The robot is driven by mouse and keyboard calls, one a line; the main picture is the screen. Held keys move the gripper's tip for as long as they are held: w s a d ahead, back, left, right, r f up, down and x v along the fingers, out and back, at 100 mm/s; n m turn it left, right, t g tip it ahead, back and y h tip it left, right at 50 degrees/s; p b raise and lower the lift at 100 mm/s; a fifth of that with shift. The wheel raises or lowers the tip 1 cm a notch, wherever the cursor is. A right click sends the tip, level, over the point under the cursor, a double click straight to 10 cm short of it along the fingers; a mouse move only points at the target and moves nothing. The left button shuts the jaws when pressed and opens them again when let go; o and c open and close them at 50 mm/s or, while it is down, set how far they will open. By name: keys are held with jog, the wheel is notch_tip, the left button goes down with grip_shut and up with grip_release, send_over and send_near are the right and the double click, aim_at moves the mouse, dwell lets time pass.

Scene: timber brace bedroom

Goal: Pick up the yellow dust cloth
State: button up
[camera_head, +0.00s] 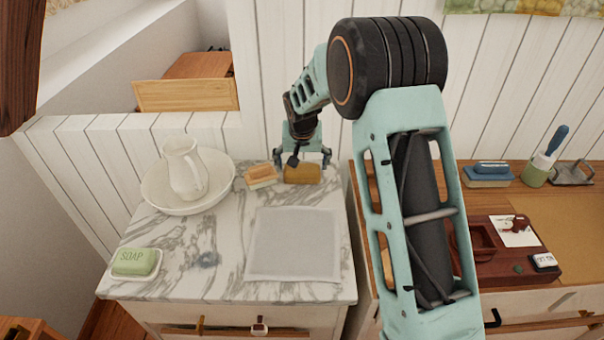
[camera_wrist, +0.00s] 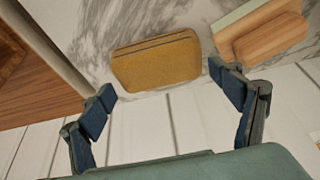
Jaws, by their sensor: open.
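The yellow dust cloth (camera_head: 302,174) is a folded mustard-coloured block at the back edge of the marble top, near its right corner. In the wrist view the cloth (camera_wrist: 157,61) lies flat on the marble, ahead of the fingertips and roughly between them. My gripper (camera_head: 302,158) is at the back of the washstand, just behind and above the cloth. In the wrist view my gripper (camera_wrist: 163,82) has its two fingers spread wide with nothing between the pads. The fingers appear apart from the cloth.
A wooden brush (camera_head: 261,177) lies close left of the cloth. A pitcher (camera_head: 185,168) stands in a basin (camera_head: 160,199). A grey cloth (camera_head: 294,245) and soap (camera_head: 134,261) lie on the marble top (camera_head: 204,283). A white plank wall (camera_head: 262,80) stands behind; a desk (camera_head: 577,217) is right.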

jog(key=shift+x, duration=1.35)
jog(key=shift+c, duration=0.3)
jog(key=c, duration=0.8)
jog(key=shift+o, duration=0.2)
jog(key=shift+r, duration=0.2)
